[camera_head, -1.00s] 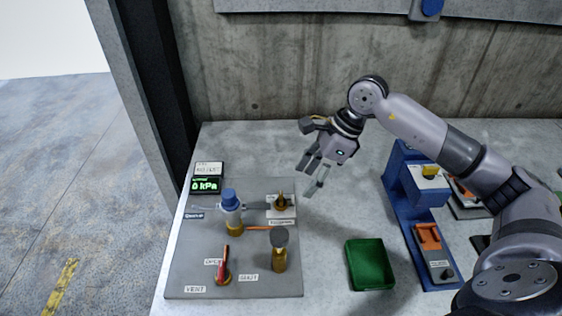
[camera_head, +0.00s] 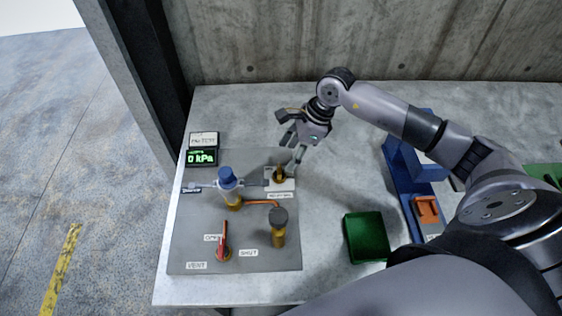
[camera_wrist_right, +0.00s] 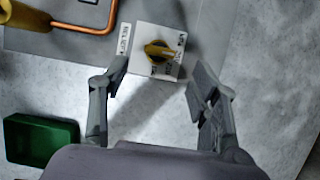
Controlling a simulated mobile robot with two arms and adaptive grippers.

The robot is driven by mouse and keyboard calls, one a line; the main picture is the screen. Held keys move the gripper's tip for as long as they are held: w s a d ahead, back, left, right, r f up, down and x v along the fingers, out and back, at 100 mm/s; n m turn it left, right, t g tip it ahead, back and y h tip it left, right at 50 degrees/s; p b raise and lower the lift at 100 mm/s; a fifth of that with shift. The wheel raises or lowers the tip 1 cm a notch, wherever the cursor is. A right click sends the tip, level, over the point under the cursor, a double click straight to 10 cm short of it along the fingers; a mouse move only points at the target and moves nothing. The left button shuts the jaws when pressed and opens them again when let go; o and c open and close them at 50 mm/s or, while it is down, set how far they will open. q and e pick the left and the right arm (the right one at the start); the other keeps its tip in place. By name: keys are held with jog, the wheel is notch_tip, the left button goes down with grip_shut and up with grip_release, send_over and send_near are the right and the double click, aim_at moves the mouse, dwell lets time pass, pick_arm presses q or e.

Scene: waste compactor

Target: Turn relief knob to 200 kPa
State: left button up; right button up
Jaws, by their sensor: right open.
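A brass-yellow knob (camera_head: 280,174) sits on a small white block on the grey panel. In the right wrist view the knob (camera_wrist_right: 157,51) shows from above, with small printed marks around it; its label is too small to read surely. My right gripper (camera_head: 291,157) is open and empty, just behind and above the knob in the head view. In the right wrist view the fingers (camera_wrist_right: 160,72) are spread wide, with the knob ahead between their tips, apparently untouched. A lit display (camera_head: 201,158) reads 0 kPa. My left gripper is not in view.
The grey panel (camera_head: 190,230) also carries a blue-topped fitting (camera_head: 227,179), a dark-capped brass fitting (camera_head: 279,222), an orange pipe and a red vent lever (camera_head: 222,241) by OPEN and SHUT labels. A green tray (camera_head: 366,238) and a blue stand (camera_head: 406,175) stand to the right.

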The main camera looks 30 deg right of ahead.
aim_at(280, 168)
jog(key=p+x, duration=0.1)
jog(key=x, duration=0.4)
jog(key=shift+a+f, duration=0.2)
jog(key=shift+f, duration=0.1)
jog(key=shift+w+a+f, duration=0.1)
jog(key=shift+a+f, duration=0.05)
jog(key=shift+f, duration=0.4)
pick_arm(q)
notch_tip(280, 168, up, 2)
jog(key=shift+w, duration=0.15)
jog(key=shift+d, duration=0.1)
pick_arm(e)
jog(key=shift+c, duration=0.6)
jog(key=c, duration=1)
